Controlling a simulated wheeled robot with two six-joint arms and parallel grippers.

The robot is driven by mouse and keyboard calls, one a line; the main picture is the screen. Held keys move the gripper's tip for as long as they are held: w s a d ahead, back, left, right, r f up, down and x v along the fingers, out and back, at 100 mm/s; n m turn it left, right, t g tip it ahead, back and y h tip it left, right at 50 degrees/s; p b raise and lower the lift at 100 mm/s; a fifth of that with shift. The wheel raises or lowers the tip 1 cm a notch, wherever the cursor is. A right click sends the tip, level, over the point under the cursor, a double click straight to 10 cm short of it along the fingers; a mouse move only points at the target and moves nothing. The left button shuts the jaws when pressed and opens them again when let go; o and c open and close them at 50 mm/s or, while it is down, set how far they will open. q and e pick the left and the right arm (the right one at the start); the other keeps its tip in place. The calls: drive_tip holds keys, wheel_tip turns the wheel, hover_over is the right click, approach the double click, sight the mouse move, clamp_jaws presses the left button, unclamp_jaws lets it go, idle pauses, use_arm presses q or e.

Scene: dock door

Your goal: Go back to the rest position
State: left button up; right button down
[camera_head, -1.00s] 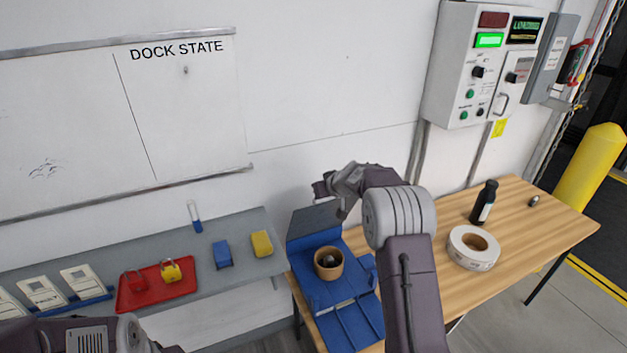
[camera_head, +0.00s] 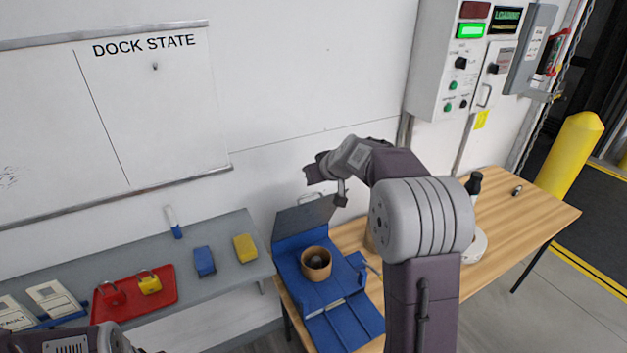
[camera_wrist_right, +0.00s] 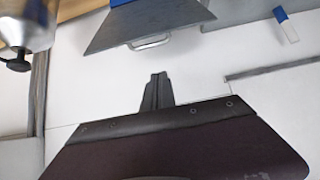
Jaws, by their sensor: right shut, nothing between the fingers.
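My right gripper (camera_head: 310,173) is in the head view, raised in front of the white wall, above and behind the blue case on the bench. It also shows in the right wrist view (camera_wrist_right: 158,78), its fingers together with nothing between them. My right arm rises from the bottom of the head view and bends over toward the left. Part of my left arm shows at the bottom left corner of the head view; its gripper is out of the picture.
A grey shelf (camera_head: 225,280) with a red tray (camera_head: 130,312) is left.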

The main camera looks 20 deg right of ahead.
drive_tip(key=s+a+f+n+g+y, duration=0.1)
drive_tip(key=s+a+f, duration=0.2)
drive_tip(key=s+a, duration=0.2)
drive_tip(key=s+a+f+n+g, duration=0.1)
drive_tip(key=s+a+f, duration=0.1)
drive_tip(key=s+a, duration=0.25)
drive_tip(key=s+f+m+g, duration=0.1)
drive_tip(key=s+f+g, duration=0.2)
drive_tip(key=s+f, duration=0.3)
drive_tip(key=s+f+m+g+h, duration=0.1)
drive_tip(key=s+f, duration=0.6)
drive_tip(key=s, duration=0.8)
drive_tip(key=shift+s+f+m+g, duration=0.15)
drive_tip(key=shift+s+m+g, duration=0.3)
drive_tip(key=shift+g, duration=0.75)
